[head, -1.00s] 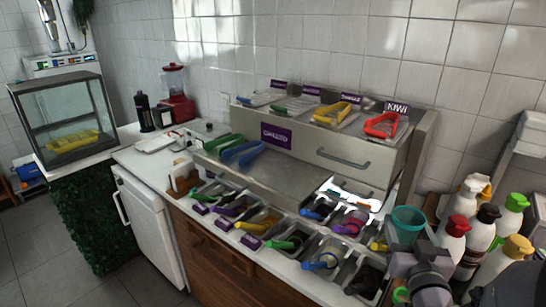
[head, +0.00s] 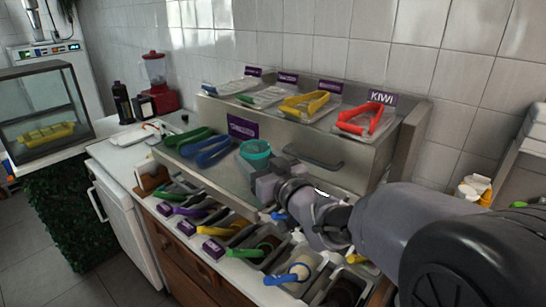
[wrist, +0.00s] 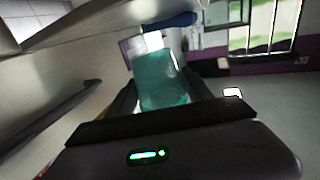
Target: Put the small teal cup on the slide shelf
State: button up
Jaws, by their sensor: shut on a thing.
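My gripper (head: 260,170) is shut on the cup from the near right side. In the wrist view, the teal cup (wrist: 163,82) sits between my two dark fingers (wrist: 160,95). My gripper hides part of the cup's lower side, so I cannot tell whether its base touches the shelf.
A drawer front with a handle (head: 312,157) rises behind the cup. Several topping bins with coloured scoops line the counter in front, below the shelf. The shelf's front left part is clear.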

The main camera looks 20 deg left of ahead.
aim_at(245, 151)
jog(key=x, duration=0.5)
jog(key=shift+a+f+b, duration=0.3)
jog(key=shift+a+b, duration=0.05)
notch_tip(245, 151, down, 4)
jog(key=shift+w+a+r+b, duration=0.1)
jog(key=shift+w+b, duration=0.05)
jog(key=shift+b, duration=0.9)
jog(key=shift+r, duration=0.15)
jog(key=o, duration=1.3)
